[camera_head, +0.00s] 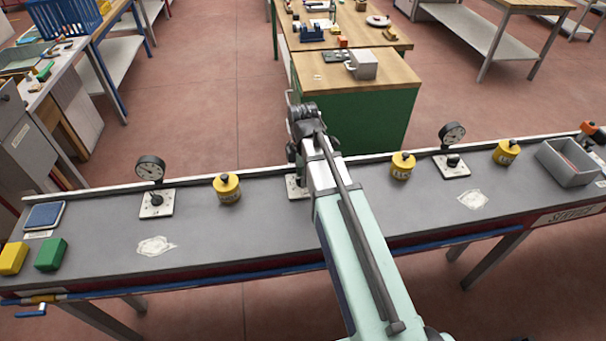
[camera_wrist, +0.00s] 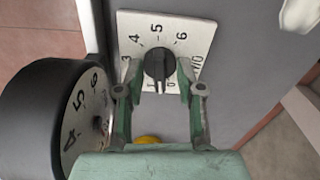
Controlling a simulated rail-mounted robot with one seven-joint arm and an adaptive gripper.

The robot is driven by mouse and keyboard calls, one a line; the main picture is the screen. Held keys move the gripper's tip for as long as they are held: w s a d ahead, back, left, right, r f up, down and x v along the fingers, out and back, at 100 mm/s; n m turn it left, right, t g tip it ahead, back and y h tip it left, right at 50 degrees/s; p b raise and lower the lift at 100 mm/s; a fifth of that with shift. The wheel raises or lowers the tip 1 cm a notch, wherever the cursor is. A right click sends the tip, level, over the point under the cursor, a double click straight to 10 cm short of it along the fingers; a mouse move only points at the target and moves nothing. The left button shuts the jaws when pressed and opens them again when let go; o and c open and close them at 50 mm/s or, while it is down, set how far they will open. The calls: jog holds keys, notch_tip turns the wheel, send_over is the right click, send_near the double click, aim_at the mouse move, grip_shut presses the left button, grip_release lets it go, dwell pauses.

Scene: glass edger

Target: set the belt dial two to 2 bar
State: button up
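Three dial plates with black knobs stand along the grey bench; my gripper (camera_head: 295,172) is at the middle plate (camera_head: 293,193), which my arm mostly hides. In the wrist view, a white plate (camera_wrist: 205,30) carries printed numbers and a black knob (camera_wrist: 157,58). My gripper's (camera_wrist: 158,80) two green fingers are apart, one each side of the knob, with gaps visible. A pale mark on the knob is near the 1 at the plate's lower edge; the exact setting is hard to read. A black gauge (camera_wrist: 35,110) stands close at left, its needle unclear.
The left plate (camera_head: 157,203) and right plate (camera_head: 452,165) have upright gauges (camera_head: 150,168) and (camera_head: 452,134). Yellow round pieces (camera_head: 227,188) stand between the plates. A grey bin (camera_head: 567,165) is at the right end, yellow (camera_head: 13,258) and green (camera_head: 51,254) blocks at the left.

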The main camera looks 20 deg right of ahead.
grip_shut()
jog(key=shift+m+p, duration=0.55)
jog(key=shift+m, duration=2.25)
grip_release()
